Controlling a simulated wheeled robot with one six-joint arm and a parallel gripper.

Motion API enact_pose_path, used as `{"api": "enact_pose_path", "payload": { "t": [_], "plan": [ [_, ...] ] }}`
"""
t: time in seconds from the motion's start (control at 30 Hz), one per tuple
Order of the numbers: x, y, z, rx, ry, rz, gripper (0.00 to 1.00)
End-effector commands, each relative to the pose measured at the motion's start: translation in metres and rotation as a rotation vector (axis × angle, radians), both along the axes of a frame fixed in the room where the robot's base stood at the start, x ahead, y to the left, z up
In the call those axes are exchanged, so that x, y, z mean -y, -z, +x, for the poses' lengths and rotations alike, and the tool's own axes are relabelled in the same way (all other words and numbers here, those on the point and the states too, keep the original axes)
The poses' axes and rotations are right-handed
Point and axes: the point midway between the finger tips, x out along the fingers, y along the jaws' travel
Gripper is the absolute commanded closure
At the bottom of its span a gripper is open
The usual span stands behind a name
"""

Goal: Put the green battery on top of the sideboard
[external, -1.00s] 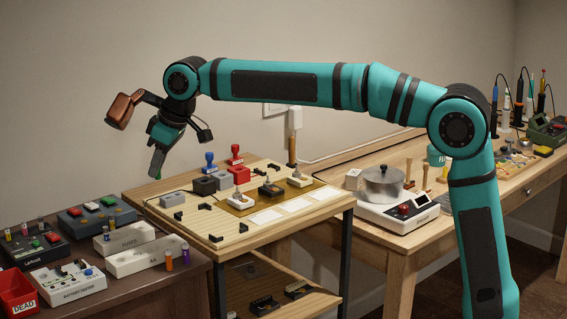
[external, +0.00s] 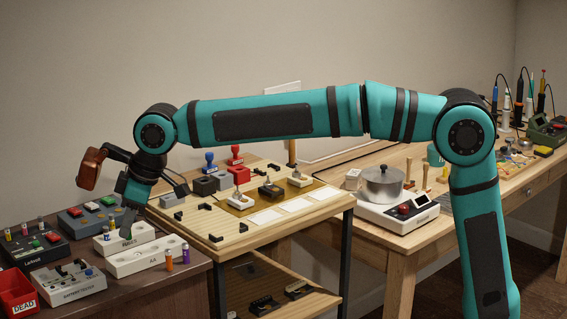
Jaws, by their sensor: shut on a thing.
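The dark brown sideboard (external: 198,285) is at the lower left. My gripper (external: 127,228) points down over it, its fingertips by the white FUSES block (external: 108,244) and the white AA block (external: 150,258). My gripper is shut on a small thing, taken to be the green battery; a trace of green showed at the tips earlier. The battery itself is largely hidden by the fingers now, and I cannot tell whether it touches anything below.
A battery tester (external: 72,284), a red DEAD bin (external: 17,294), a dark charger (external: 35,254) and a blue-grey box (external: 88,218) crowd the sideboard. A wooden stand (external: 225,246) with fittings adjoins it on the right.

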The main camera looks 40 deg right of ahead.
Motion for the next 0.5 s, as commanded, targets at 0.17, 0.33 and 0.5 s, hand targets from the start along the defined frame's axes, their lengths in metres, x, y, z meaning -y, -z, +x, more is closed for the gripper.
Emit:
{"api": "enact_pose_path", "payload": {
  "t": [0.17, 0.33, 0.5],
  "plan": [
    [0.000, 0.002, 0.000, 0.000, 0.000, 0.000, 1.00],
    [0.000, 0.018, 0.000, -0.002, 0.001, -0.001, 1.00],
    [0.001, 0.047, 0.000, -0.002, 0.001, -0.002, 1.00]
  ]
}}
